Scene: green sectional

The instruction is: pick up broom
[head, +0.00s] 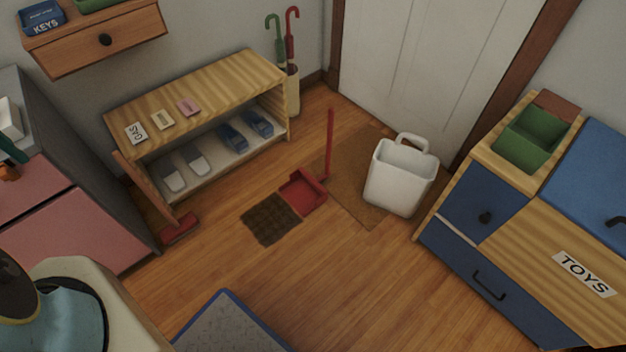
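The broom (181,229) stands in the head view at the left, beside the front left end of the low wooden shelf. Its red head is on the wood floor. Its brown handle slants up and to the left, close to the shelf's end. A red dustpan (303,192) lies on the floor to the right of the broom, with a red upright handle near its right edge. My gripper is not visible in this view.
The shoe shelf (210,95) holds slippers. A pink-fronted cabinet (60,235) stands left of the broom. A small brown mat (270,219) and a white bin (400,180) are further right. A blue toy cabinet (485,215) stands at right. Open floor lies in the middle.

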